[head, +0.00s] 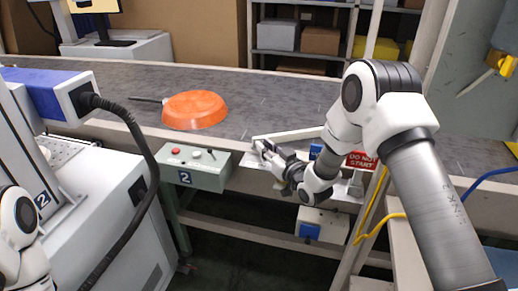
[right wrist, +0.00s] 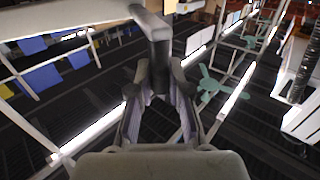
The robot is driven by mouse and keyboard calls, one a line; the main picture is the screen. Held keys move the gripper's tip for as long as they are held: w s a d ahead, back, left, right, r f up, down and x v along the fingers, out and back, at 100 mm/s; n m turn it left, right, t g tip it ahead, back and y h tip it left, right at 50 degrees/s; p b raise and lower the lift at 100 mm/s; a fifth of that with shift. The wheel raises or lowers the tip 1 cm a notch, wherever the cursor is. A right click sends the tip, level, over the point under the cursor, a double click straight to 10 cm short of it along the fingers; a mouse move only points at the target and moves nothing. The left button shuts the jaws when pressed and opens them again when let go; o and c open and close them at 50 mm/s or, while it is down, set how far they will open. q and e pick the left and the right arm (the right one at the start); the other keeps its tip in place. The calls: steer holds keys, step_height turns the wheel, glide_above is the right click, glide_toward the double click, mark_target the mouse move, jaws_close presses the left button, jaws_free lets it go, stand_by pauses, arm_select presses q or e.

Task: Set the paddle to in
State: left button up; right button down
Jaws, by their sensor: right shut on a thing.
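The paddle (head: 290,136) is a pale bar along the near edge of the conveyor, by the red sign. My right gripper (head: 263,150) is at the bar's left end. In the right wrist view the pale bar (right wrist: 65,18) crosses the top left, and a grey upright handle (right wrist: 155,30) hangs from its end. The fingers (right wrist: 165,75) are shut on that handle, and their tips partly hide its lower end. Only part of my left arm shows at the lower left of the head view; its gripper is out of the picture.
An orange pan (head: 195,110), apparently upside down, lies on the grey belt (head: 270,90) behind and left of the paddle. A control box (head: 197,172) with buttons stands left of my right gripper. A red "DO NOT START" sign (head: 361,161) hangs near my right forearm.

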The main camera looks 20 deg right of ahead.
steer(key=shift+w+d+r, duration=0.1)
steer(key=shift+d+r, duration=0.05)
steer(key=shift+d, duration=0.4)
steer(key=shift+r, duration=0.1)
steer(key=c, duration=1.4)
jaws_free()
steer(key=shift+w, duration=0.1)
steer(key=o, duration=0.3)
steer(key=shift+d, duration=0.15)
steer(key=shift+f, duration=0.2)
steer(key=shift+s, duration=0.25)
steer(key=v, duration=1.1)
steer(key=shift+s, duration=0.25)
steer(key=shift+d+f, duration=0.1)
steer(key=shift+d, duration=0.05)
